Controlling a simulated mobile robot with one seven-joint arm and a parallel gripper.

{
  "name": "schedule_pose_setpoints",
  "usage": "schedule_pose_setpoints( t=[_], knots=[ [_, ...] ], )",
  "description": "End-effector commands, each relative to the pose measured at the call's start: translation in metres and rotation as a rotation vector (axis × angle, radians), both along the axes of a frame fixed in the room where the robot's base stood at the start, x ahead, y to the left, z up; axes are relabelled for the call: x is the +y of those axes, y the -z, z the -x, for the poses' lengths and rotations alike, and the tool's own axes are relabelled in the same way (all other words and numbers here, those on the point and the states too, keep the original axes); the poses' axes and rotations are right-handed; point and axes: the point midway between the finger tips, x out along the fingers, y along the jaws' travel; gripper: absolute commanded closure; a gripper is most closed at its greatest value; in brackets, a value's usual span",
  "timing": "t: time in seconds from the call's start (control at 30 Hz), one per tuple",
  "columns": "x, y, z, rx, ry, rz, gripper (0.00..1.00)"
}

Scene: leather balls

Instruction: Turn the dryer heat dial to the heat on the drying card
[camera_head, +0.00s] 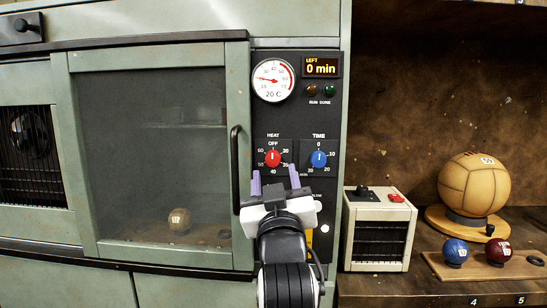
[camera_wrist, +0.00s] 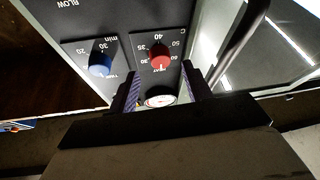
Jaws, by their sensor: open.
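The red heat dial (camera_head: 272,158) is on the dark control panel, with OFF above it and numbers around it. Its white mark looks upright, seemingly toward OFF. The dial also shows in the wrist view (camera_wrist: 160,55). My gripper (camera_head: 275,181) is open and empty, just below and in front of the dial. In the wrist view my gripper's purple fingers (camera_wrist: 162,88) lie either side of the dial's line, apart from it. I cannot make out a drying card with a heat on it in either view.
The blue time dial (camera_head: 318,159) is close on the right of the heat dial. The dryer door's dark handle (camera_head: 236,170) stands out on the left. A round gauge (camera_head: 273,80) reads 20 C. A small cream box (camera_head: 378,230) and balls are on the right shelf.

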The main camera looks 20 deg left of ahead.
Motion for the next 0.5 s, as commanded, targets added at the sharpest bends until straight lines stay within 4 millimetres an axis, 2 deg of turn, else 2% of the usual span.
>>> schedule_pose_setpoints(
  t=[0.2,0.5],
  knots=[
    [0.012,-0.012,-0.025,0.0,-0.001,0.0,0.51],
    [0.015,-0.014,-0.032,0.0,-0.001,0.0,0.51]
  ],
)
